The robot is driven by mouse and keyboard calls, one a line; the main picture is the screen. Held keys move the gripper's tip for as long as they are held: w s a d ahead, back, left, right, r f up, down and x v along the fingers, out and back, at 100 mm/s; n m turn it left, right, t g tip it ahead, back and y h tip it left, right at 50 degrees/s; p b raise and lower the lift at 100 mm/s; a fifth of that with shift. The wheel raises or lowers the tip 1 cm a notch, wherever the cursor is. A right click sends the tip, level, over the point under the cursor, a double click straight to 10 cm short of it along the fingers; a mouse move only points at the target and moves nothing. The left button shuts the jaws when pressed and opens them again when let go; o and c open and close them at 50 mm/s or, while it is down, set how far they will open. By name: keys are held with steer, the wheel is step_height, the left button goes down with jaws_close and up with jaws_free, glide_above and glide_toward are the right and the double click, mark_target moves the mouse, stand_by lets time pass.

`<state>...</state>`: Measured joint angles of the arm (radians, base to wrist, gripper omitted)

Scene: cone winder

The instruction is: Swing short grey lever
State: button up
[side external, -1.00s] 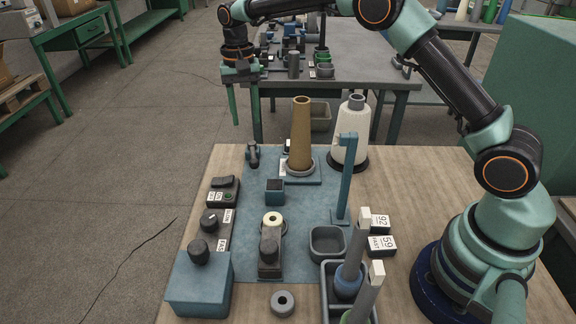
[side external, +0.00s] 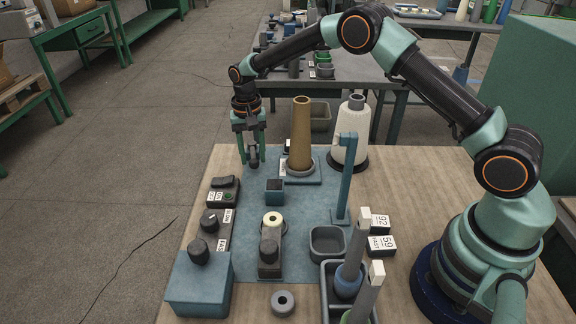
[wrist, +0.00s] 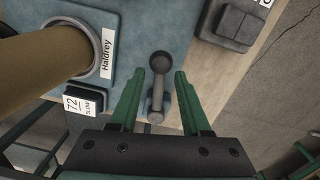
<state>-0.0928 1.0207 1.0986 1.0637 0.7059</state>
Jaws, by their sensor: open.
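The short grey lever (wrist: 158,75) has a round knob and a thin stem on a small blue-grey base. In the wrist view it stands between the two green fingers of my gripper (wrist: 167,80), with a gap on each side. In the side external view my gripper (side external: 249,160) is over the far left corner of the blue mat and points down. Its fingers are open around the lever (side external: 253,157), which they partly hide. I cannot tell the exact height of the fingertips along the lever.
A brown cone (side external: 301,135) stands right of my gripper, with a white cone (side external: 350,130) beyond it. A blue post (side external: 345,180) rises from the mat. A dark rocker switch block (side external: 223,190) sits nearer the camera. Label block "72 SLOW" (wrist: 83,99) lies beside the cone base.

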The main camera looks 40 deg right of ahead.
jaws_close()
steer(key=shift+s+a+f, duration=0.1)
steer(key=shift+s+a, duration=0.05)
steer(key=shift+s, duration=0.05)
stand_by(1.2)
